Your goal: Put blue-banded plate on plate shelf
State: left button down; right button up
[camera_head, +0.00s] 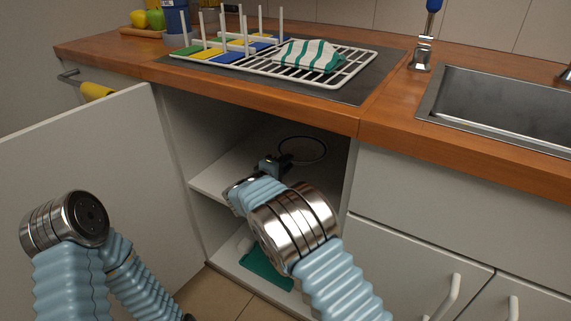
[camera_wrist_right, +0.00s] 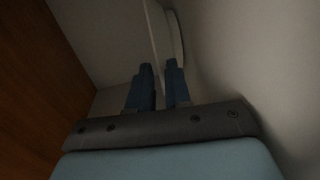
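The blue-banded plate (camera_head: 302,149) lies flat on the middle shelf (camera_head: 212,184) inside the open cabinet; its dark band shows as a ring. My right gripper (camera_head: 284,161) is inside the cabinet over the shelf, at the near left of the plate. In the right wrist view, the fingers (camera_wrist_right: 158,72) are apart with a narrow gap and nothing seen held. A pale rounded edge, likely the plate (camera_wrist_right: 175,38), shows just past the fingertips.
The cabinet door (camera_head: 90,165) stands open at left. Above, the counter (camera_head: 330,108) holds a drying rack (camera_head: 345,75) with a striped cloth (camera_head: 308,55). A green item (camera_head: 265,270) lies on the cabinet floor. The sink (camera_head: 500,110) is at right.

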jog(key=shift+s+a, duration=0.15)
jog(key=shift+s, duration=0.05)
jog(key=shift+b+v, duration=0.8)
jog(key=shift+v, duration=1)
jog(key=o, duration=0.6)
jog(key=shift+c, duration=0.2)
jog(key=shift+f+b+v, duration=0.2)
jog(key=shift+b+v, duration=0.2)
jog(key=shift+v, duration=0.85)
jog(key=shift+f+b+v, duration=0.15)
jog(key=shift+b+v, duration=0.2)
jog(key=shift+v, duration=0.85)
jog(key=shift+f+b+v, duration=0.2)
jog(key=shift+b+v, duration=0.2)
jog(key=shift+v, duration=0.85)
